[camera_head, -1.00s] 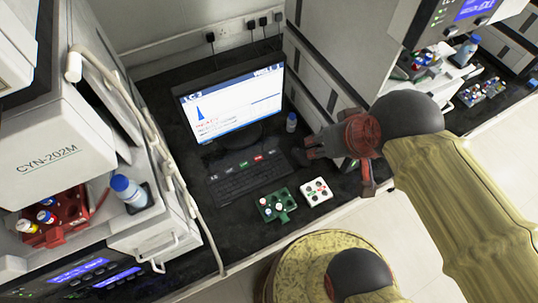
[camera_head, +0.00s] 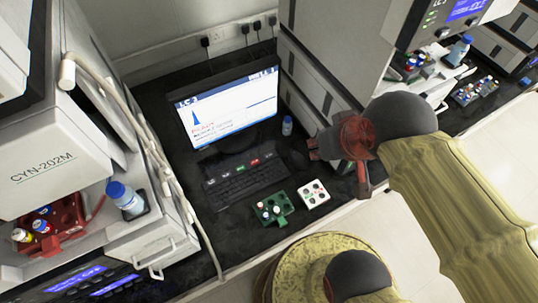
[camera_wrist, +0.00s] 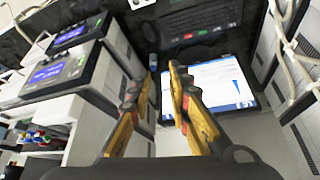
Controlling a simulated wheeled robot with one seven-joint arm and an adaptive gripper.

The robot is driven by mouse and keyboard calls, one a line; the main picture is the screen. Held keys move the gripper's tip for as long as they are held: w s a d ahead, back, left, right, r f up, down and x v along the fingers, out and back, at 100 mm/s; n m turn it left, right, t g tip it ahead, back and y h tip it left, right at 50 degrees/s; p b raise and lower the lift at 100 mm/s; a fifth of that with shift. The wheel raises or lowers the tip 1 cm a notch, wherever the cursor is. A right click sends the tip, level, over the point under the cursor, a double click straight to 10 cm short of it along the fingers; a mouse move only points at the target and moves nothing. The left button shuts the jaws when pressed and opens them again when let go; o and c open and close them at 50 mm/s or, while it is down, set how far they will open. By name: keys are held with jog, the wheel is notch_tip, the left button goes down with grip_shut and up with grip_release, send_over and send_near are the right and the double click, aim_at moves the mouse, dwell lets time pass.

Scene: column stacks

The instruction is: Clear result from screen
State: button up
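The monitor (camera_head: 236,108) stands on the black bench, its screen lit with a blue peak, a line trace and text. A keyboard (camera_head: 240,184) lies in front of it, with a row of coloured keys (camera_head: 255,162), red and green among them, along its back edge. My gripper (camera_head: 312,149) is right of the keyboard, above the bench, pointing left and touching nothing that I can see. In the wrist view my gripper (camera_wrist: 162,72) has its two yellow-and-black fingers apart with nothing between them. That view also shows the lit screen (camera_wrist: 222,88) and keyboard (camera_wrist: 200,22).
A green vial rack (camera_head: 275,210) and a white vial rack (camera_head: 313,194) sit near the bench's front edge. A small bottle (camera_head: 287,126) stands right of the monitor. Instrument cabinets flank the bench; a tube hangs from the left one (camera_head: 50,165).

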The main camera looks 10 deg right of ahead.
grip_shut()
dwell(1.2)
